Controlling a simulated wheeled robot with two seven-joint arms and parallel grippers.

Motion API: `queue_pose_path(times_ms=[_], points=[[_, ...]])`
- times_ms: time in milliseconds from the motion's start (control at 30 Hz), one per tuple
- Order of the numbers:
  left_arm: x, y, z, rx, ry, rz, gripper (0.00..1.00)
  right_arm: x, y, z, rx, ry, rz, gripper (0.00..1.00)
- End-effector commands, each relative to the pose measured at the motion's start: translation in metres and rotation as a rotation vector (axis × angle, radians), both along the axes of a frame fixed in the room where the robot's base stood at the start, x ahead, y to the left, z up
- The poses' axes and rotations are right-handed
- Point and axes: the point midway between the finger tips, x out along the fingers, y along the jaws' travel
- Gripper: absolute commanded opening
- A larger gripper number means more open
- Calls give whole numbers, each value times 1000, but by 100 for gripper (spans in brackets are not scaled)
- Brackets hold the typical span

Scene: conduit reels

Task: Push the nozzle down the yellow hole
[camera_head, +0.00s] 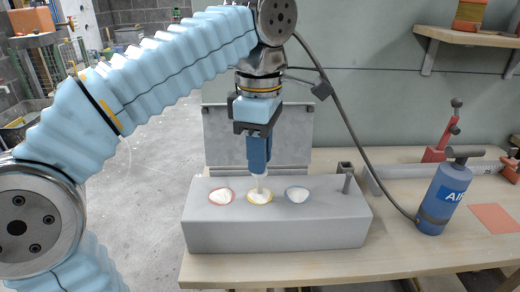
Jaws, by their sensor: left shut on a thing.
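My left gripper (259,132) comes down from above and is shut on the nozzle (259,155), a blue body with a thin pale tip, held upright. The tip points down over the yellow hole (268,202), the middle of three rimmed holes in the grey block's top. The tip's end is at or just inside the yellow rim; I cannot tell how deep. White material shows in the hole. My right gripper is not in view.
The grey block (275,236) stands on a wooden table (420,258). A red-rimmed hole (221,196) lies left, a blue-rimmed hole (298,195) right. A hose (347,128) runs to a blue air cylinder (444,196) at right. A grey panel (220,138) stands behind.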

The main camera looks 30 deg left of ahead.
Motion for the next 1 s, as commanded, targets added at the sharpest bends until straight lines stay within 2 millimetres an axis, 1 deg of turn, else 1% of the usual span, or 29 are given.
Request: queue_pose_path(times_ms=[1000], points=[[0, 0, -24, 0, 0, -1, 0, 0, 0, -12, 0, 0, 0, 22]])
